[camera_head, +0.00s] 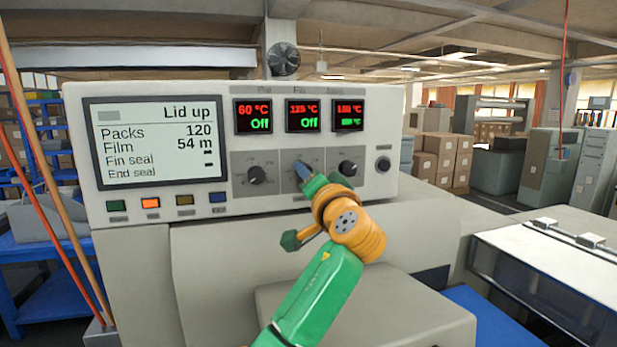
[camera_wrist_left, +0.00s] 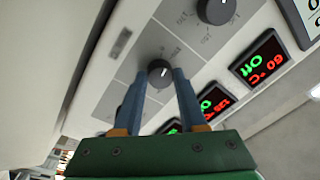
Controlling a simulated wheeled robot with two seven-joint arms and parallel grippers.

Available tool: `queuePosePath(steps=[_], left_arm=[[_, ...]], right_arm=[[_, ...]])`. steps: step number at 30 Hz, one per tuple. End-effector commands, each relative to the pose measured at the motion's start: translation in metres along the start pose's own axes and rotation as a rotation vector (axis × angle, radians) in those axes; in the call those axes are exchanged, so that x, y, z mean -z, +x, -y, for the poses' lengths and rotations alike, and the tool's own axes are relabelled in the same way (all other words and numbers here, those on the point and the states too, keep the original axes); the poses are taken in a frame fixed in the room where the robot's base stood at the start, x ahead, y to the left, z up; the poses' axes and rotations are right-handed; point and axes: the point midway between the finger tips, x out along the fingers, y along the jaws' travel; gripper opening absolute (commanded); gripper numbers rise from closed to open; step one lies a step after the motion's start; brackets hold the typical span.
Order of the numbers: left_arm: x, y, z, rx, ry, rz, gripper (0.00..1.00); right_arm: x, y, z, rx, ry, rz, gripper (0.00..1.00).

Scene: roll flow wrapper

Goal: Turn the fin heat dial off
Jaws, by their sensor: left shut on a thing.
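The middle dial, under the display marked Fin, is mostly covered by my left gripper (camera_head: 304,170) in the head view. In the left wrist view this dark fin heat dial (camera_wrist_left: 160,71) sits between the tips of my blue fingers, and the left gripper (camera_wrist_left: 161,78) is shut on it. The fin display (camera_head: 303,115) reads 125 °C in red with a green Off below. The dial's scale marks are too small to read. My right gripper is not in view.
The left dial (camera_head: 257,175) and right dial (camera_head: 347,168) flank the gripper closely. The left display (camera_head: 253,115) reads 60 °C and Off; the right display (camera_head: 348,114) reads 150 °C with blurred green text. A screen (camera_head: 155,142) shows "Lid up". A round button (camera_head: 383,164) is farther right.

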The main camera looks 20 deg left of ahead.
Motion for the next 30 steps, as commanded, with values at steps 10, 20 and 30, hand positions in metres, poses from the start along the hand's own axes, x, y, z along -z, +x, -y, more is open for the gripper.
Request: queuePosePath(steps=[10,20,30], left_arm=[[-0.0034,0.0005,-0.0055,0.002,-0.210,0.025,0.00],[-0.0038,0.0006,-0.0061,0.008,-0.295,0.032,0.00],[-0.0038,0.0006,-0.0060,0.009,-0.305,0.032,0.00]], right_arm=[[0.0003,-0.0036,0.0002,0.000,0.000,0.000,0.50],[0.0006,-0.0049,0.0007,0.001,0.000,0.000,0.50],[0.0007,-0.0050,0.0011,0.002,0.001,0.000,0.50]])
